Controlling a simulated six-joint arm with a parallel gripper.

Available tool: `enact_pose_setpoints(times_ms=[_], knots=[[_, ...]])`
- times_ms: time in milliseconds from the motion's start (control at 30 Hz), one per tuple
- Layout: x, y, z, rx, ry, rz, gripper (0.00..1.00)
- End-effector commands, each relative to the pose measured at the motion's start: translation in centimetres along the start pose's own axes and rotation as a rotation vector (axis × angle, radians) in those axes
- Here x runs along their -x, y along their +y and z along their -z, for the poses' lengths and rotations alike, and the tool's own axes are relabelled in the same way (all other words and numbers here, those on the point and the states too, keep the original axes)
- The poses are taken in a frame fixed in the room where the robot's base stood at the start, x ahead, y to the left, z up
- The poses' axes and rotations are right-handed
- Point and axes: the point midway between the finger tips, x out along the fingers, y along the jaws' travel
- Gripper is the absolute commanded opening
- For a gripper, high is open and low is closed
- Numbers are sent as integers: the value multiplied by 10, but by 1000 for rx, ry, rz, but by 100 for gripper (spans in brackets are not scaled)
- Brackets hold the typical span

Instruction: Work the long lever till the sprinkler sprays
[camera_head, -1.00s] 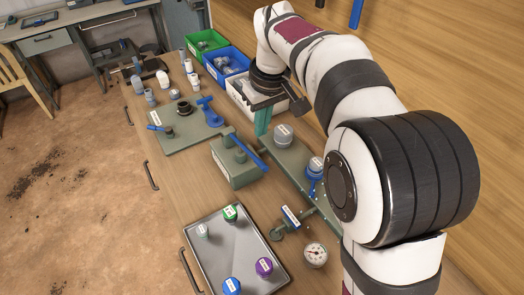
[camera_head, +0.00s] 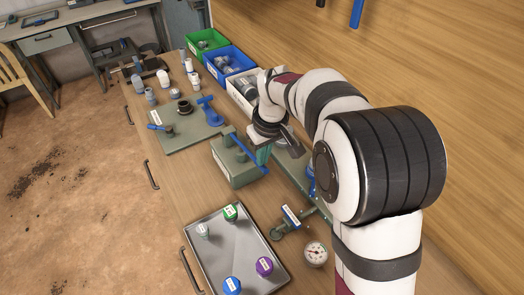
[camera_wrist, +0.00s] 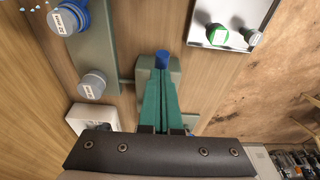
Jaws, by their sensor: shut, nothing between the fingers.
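The long blue lever (camera_head: 247,150) lies across the top of a grey-green box (camera_head: 236,177) on the bench. My gripper (camera_head: 261,158) is shut and empty, close to the lever's near right end. In the wrist view my teal fingers (camera_wrist: 161,84) are together and point at the box, with a blue end of the lever (camera_wrist: 162,58) just beyond the tips. I cannot tell whether they touch. Small pale specks show near the blue cap.
A metal tray (camera_head: 207,262) with several coloured caps stands in front. A gauge (camera_head: 316,253) and a small valve (camera_head: 287,224) lie to its right. A green panel (camera_head: 165,138) with blue handles is left; bins (camera_head: 228,62) stand behind.

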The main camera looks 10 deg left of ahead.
Motion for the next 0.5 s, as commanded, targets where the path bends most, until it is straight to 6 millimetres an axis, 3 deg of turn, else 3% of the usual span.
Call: enact_pose_setpoints(times_ms=[233, 500], knots=[[-45, 0, -23, -1, -6, 2, 0], [-58, 0, -28, -1, -7, 1, 0]])
